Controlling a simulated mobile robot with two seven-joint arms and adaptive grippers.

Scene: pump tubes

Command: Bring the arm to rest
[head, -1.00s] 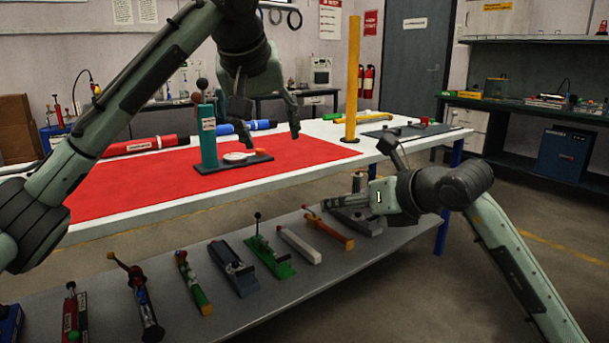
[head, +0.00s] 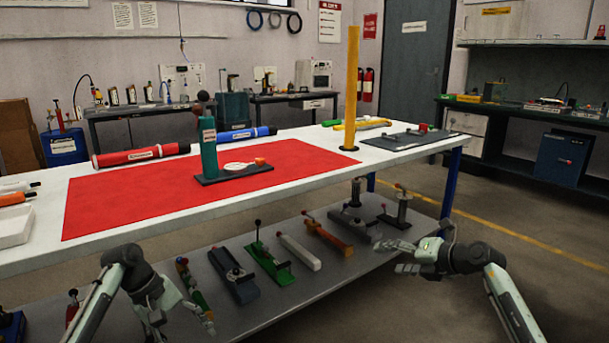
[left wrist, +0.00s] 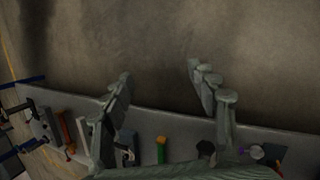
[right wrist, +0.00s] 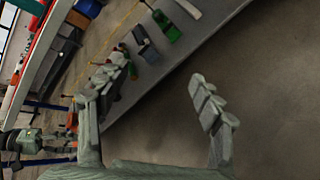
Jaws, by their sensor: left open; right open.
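My left gripper (head: 182,318) is low at the front left in the head view, in front of the lower shelf (head: 330,283). Its fingers stand apart and hold nothing; in the left wrist view (left wrist: 160,75) bare floor shows between them. My right gripper (head: 398,257) is low at the right, by the right part of the shelf. Its fingers are also spread and empty in the right wrist view (right wrist: 160,70). Both arms are below the height of the table top (head: 330,173). A teal pump tube (head: 209,150) stands upright on a dark base on the red mat (head: 120,200).
A tall yellow tube (head: 352,90) stands at the table's back right. A red tube (head: 140,155) and a blue tube (head: 240,134) lie at the back. Several tools, including a green one (head: 270,264), lie on the shelf. Open floor (head: 540,225) is at the right.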

